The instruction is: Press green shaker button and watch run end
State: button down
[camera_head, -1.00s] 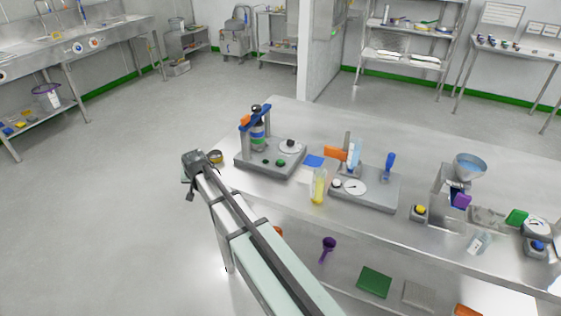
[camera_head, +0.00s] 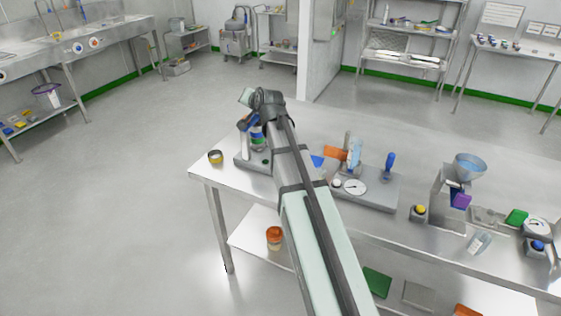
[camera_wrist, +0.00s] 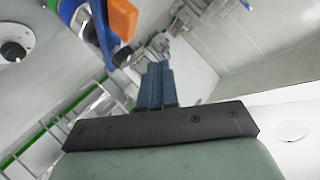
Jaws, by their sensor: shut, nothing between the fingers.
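The shaker's grey base (camera_head: 241,163) stands at the left end of the steel bench, partly covered by my arm. A small dark green button (camera_head: 265,162) shows at the arm's edge; the rest of the panel is hidden. In the wrist view, the blue clamp (camera_wrist: 100,28), its orange knob (camera_wrist: 122,18) and a white dial with a black knob (camera_wrist: 14,46) are at upper left. My gripper (camera_wrist: 156,82) is shut and empty, apart from them. No green button shows there.
A yellow-and-dark ring (camera_head: 215,157) lies near the bench's left corner. Right of my arm are a grey device with a white dial (camera_head: 354,187), an orange block (camera_head: 335,153), a blue-handled tool (camera_head: 389,165) and a funnel stand (camera_head: 469,167). Open floor lies left.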

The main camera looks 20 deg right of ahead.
jog(key=s+d+f+n+g+y, duration=0.2)
jog(key=s+d+f+g, duration=0.2)
jog(key=s+d+f, duration=0.4)
jog(key=shift+d+f+g, duration=0.3)
jog(key=shift+d+f, duration=0.1)
jog(key=shift+d, duration=0.2)
jog(key=shift+f, duration=0.15)
jog(key=shift+f, duration=4.25)
jog(key=shift+f, duration=0.2)
jog(key=shift+f, duration=0.25)
